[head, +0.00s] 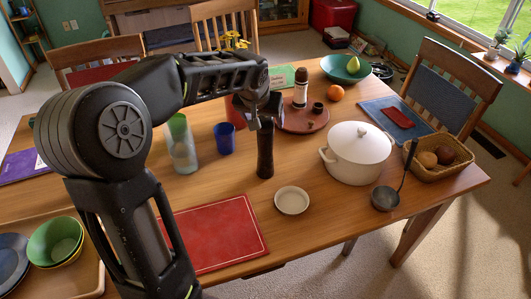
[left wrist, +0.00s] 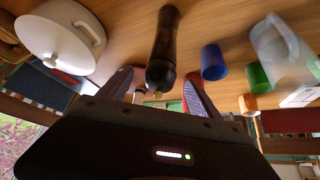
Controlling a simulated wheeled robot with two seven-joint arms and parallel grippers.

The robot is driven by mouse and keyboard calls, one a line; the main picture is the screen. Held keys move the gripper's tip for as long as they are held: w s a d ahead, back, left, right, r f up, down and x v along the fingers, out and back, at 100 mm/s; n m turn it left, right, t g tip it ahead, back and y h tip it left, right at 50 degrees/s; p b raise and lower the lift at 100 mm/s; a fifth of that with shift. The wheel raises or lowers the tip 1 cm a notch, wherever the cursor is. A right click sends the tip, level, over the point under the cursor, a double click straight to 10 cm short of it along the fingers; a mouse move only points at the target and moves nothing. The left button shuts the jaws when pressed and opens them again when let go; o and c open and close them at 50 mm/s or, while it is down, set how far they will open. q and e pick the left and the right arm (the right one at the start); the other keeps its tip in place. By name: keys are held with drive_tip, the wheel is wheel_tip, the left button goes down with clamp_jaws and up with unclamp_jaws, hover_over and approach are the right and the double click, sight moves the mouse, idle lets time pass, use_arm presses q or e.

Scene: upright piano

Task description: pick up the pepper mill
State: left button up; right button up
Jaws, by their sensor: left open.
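The pepper mill (head: 265,152) is a tall, dark, turned shape standing upright on the wooden table, between the blue cup and the white pot. In the left wrist view the mill (left wrist: 164,45) shows with its rounded top towards the gripper, in line with the gap between the fingers. My left gripper (head: 264,112) is open at the top of the mill, one finger to each side in the wrist view. Whether a finger touches it I cannot tell. The far side of the mill's top is partly hidden by the gripper in the head view. My right gripper is not in view.
A blue cup (head: 225,139) and a clear pitcher (head: 181,150) stand left of the mill. A round brown tray (head: 312,125) is behind it, a white pot (head: 357,155) right. A small white dish (head: 292,201) and red placemat (head: 222,235) are in front.

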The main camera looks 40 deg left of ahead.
sight(265, 152)
use_arm(q)
drive_tip(key=shift+x, duration=1.15)
drive_tip(key=p+x, duration=0.1)
drive_tip(key=x, duration=0.4)
drive_tip(key=shift+w+a+p, duration=0.1)
drive_tip(key=shift+a+p, duration=0.1)
drive_tip(key=shift+p, duration=0.15)
clamp_jaws()
idle(0.4)
